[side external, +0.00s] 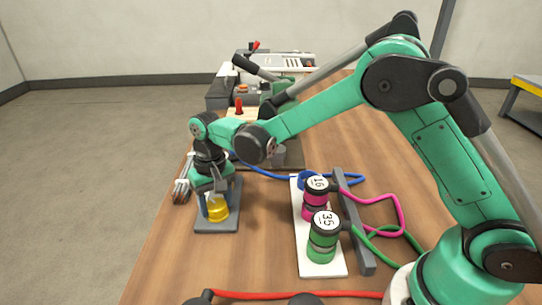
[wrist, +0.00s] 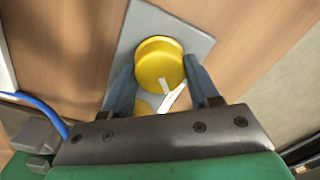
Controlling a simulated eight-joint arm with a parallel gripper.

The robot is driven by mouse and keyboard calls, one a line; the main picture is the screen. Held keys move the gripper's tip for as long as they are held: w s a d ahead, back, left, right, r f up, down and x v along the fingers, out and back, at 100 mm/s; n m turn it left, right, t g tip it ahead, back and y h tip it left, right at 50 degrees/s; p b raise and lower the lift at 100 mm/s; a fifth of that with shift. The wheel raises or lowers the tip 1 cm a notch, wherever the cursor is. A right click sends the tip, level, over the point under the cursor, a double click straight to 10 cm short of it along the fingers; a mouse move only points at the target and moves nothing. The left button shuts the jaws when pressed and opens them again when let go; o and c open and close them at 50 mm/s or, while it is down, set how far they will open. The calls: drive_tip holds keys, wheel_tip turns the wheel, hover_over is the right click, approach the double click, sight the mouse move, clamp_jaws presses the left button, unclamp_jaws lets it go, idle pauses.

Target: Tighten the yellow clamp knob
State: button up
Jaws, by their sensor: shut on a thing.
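The yellow clamp knob (side external: 217,209) is a round yellow cylinder on a grey base plate (side external: 216,225) near the left edge of the table in the side view. In the wrist view the knob (wrist: 159,64) shows from above, with a white pointer strip near its lower edge. My gripper (side external: 215,200) points down over the knob. Its fingers (wrist: 160,85) stand on either side of the knob and are shut on it. The exact contact points are partly hidden.
A white plate (side external: 323,263) right of the knob carries a green gauge (side external: 322,246) and a pink gauge (side external: 314,206), with coloured hoses. A red hose (side external: 290,294) lies in front. Toolboxes and a red-handled part (side external: 239,106) stand at the back. Bare table lies between the knob and the white plate.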

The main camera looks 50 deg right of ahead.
sight(218, 203)
drive_tip(key=o, duration=1.3)
drive_tip(key=shift+c, duration=0.2)
drive_tip(key=shift+d+r, duration=0.1)
drive_tip(key=shift+r, duration=2.75)
drive_tip(key=shift+d+r, duration=0.1)
drive_tip(key=s+d+r+n+t, duration=0.1)
drive_tip(key=s+d+r+t, duration=0.1)
drive_tip(key=s, duration=0.4)
drive_tip(key=s+d+r+n+t, duration=0.1)
drive_tip(key=s+d+r+t, duration=0.2)
drive_tip(key=s+d+t, duration=0.2)
drive_tip(key=s+d, duration=0.2)
drive_tip(key=shift+s+r, duration=0.3)
drive_tip(key=shift+r, duration=0.05)
